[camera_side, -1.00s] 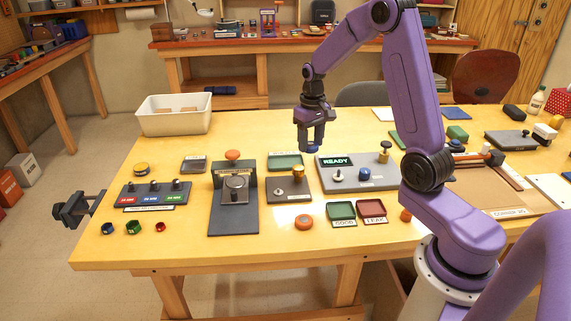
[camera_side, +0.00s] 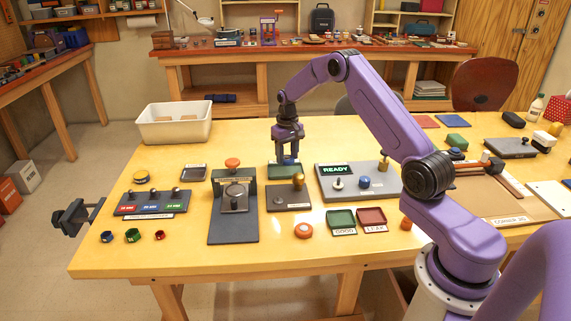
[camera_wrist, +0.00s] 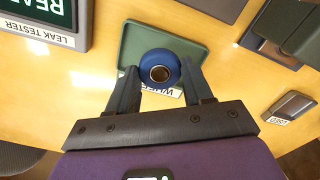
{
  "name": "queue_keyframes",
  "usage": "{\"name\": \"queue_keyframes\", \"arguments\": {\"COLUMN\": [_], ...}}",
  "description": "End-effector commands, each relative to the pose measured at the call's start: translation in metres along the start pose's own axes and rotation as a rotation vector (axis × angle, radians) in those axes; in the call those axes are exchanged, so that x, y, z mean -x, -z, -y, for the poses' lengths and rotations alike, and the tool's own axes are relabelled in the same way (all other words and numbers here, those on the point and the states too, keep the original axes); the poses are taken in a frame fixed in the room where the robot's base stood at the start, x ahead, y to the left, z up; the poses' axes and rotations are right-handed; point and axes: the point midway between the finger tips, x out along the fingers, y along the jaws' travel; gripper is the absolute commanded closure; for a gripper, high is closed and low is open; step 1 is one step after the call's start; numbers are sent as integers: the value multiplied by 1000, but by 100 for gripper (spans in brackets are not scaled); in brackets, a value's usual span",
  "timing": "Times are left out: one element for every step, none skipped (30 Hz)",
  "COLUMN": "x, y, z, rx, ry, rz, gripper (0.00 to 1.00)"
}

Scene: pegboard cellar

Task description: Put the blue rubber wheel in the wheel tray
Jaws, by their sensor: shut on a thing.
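The blue rubber wheel (camera_wrist: 160,68), a ring with a metal hub, sits between my gripper's fingertips in the wrist view. My gripper (camera_wrist: 160,80) is shut on it. The green wheel tray (camera_wrist: 138,36) lies directly beneath, with the wheel over its label-side half; its label is partly covered. In the side view my gripper (camera_side: 285,160) points straight down over the tray (camera_side: 283,174), with its fingertips low, near the tray. Whether the wheel touches the tray floor cannot be told.
The leak tester (camera_side: 350,190) with a lit READY screen stands just right of the tray. A small plate with a brass knob (camera_side: 288,200) lies in front, and a dark press stand (camera_side: 232,215) is front left. Bare table lies behind the tray.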

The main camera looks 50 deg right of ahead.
Motion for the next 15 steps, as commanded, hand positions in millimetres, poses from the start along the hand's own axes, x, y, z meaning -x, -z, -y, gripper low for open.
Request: {"name": "queue_keyframes", "arguments": {"x": [-3,-5,-6,-6,-7,-8,-9,-11,-14,-18,-22,-29,-33,-37,-41], "y": [3,4,5,6,6,7,8,9,11,11,11,10,10,10,10], "z": [0,0,0,0,0,0,0,-1,-1,-1,-1,0,0,0,0], "rx": [0,0,0,0,0,0,0,0,0,0,0,1,1,1,1], "ry": [0,0,0,0,0,0,0,0,0,0,0,0,0,0,0], "rz": [0,0,-1,-1,-1,0,0,0,1,2,3,4,4,3,2], "gripper": [78,78,78,78,78,78,78,78,78,78,78,78,78,78,78]}}
